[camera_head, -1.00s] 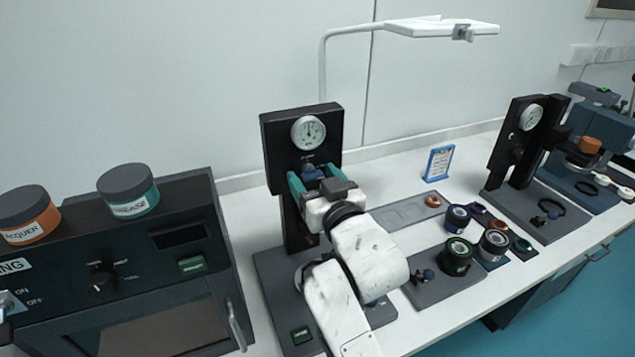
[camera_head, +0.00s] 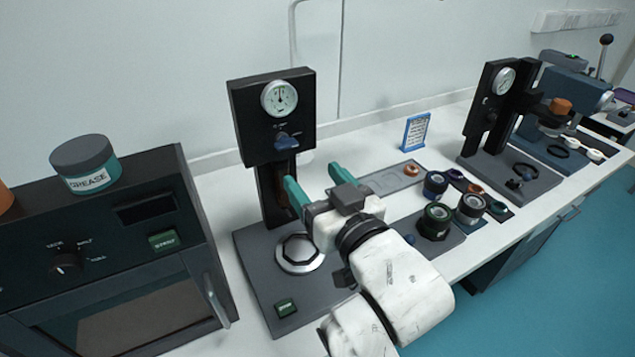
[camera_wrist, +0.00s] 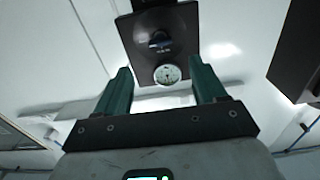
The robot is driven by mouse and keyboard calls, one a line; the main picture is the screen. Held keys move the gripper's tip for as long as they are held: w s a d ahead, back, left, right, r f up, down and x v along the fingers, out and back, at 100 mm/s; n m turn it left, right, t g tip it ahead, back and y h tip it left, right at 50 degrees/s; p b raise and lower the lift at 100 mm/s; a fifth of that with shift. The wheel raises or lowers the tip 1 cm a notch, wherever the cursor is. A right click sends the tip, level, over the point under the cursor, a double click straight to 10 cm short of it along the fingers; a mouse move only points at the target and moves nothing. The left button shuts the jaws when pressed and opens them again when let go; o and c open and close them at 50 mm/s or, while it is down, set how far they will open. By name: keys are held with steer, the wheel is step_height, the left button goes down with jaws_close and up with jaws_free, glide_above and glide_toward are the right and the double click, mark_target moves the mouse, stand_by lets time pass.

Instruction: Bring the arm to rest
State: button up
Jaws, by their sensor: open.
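My gripper (camera_head: 316,184) is open and empty, its two green fingers spread apart. In the head view it is in front of the black gauge press (camera_head: 240,115), below the blue knob (camera_head: 287,141) and above the round silver plate (camera_head: 299,253) on the press base. The fingers look apart from the knob. In the wrist view the open fingers (camera_wrist: 158,92) frame the press's round gauge (camera_wrist: 167,74), with the dark knob (camera_wrist: 160,40) beyond it. My white arm covers part of the press base.
An oven-like box (camera_head: 110,250) with a grease jar (camera_head: 85,164) on top stands at left. Several dark lens-like rings, such as a green one (camera_head: 434,221), sit right of my arm. A second gauge press (camera_head: 490,115) and a blue sign (camera_head: 415,132) are further right.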

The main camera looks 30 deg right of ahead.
stand_by(0.3)
steer(key=s+d+f+g, duration=0.2)
steer(key=s+f+g, duration=0.1)
steer(key=f, duration=0.4)
steer(key=s+d+f+g, duration=0.2)
steer(key=s+f+g, duration=0.1)
steer(key=f, duration=0.4)
steer(key=s+d+f+g+h, duration=0.1)
steer(key=s+d+f+g, duration=0.1)
steer(key=f, duration=0.5)
steer(key=shift+s+d+f+g, duration=0.15)
steer(key=shift+s+f+g, duration=0.1)
steer(key=shift+s, duration=0.3)
steer(key=shift+s+d+f+g, duration=0.15)
steer(key=shift+s+g, duration=0.1)
steer(key=shift+s, duration=0.25)
steer(key=s+f+g, duration=0.4)
steer(key=s+f, duration=0.1)
steer(key=s, duration=0.4)
steer(key=s+d+f+g, duration=0.1)
steer(key=s+f+g, duration=0.3)
steer(key=s, duration=0.5)
step_height(320, 180, down, 2)
steer(key=shift+d+f+y, duration=0.2)
steer(key=shift+y, duration=0.2)
